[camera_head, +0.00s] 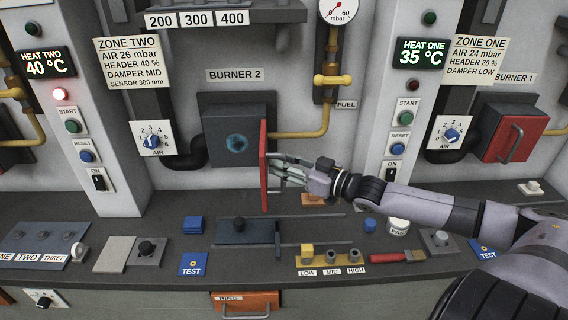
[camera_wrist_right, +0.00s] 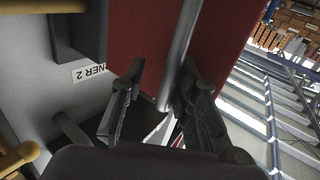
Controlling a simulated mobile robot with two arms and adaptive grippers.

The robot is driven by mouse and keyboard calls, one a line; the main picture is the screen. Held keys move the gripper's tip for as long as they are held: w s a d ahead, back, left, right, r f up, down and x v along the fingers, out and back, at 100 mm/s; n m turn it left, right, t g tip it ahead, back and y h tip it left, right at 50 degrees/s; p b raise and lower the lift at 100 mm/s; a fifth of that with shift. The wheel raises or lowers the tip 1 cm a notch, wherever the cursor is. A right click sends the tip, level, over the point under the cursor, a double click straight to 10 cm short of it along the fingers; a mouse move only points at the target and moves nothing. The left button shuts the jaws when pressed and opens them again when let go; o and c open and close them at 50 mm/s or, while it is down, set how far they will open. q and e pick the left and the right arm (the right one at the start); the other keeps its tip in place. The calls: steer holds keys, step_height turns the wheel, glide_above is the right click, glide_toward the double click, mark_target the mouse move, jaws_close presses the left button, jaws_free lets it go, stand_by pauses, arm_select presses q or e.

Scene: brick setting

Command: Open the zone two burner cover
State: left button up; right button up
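The zone two burner cover (camera_head: 264,165) is a red panel. It stands swung out from the BURNER 2 housing (camera_head: 215,125), seen nearly edge-on in the head view. The housing front with a round blue burner port (camera_head: 237,143) is exposed. My right gripper (camera_head: 285,172) is at the right side of the cover. In the right wrist view the red cover (camera_wrist_right: 135,35) fills the upper middle. Its grey bar handle (camera_wrist_right: 181,50) passes between the fingers of my right gripper (camera_wrist_right: 158,85), close to one finger with a gap to the other. My left gripper is not visible.
A yellow gas pipe (camera_head: 310,132) runs right of the housing. The red BURNER 1 cover (camera_head: 512,138) is shut at right.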

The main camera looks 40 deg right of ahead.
steer(key=shift+s+a+r, duration=0.1)
steer(key=shift+a+r, duration=0.05)
steer(key=shift+r, duration=0.2)
steer(key=v, duration=1.2)
steer(key=shift+f, duration=0.3)
stand_by(0.3)
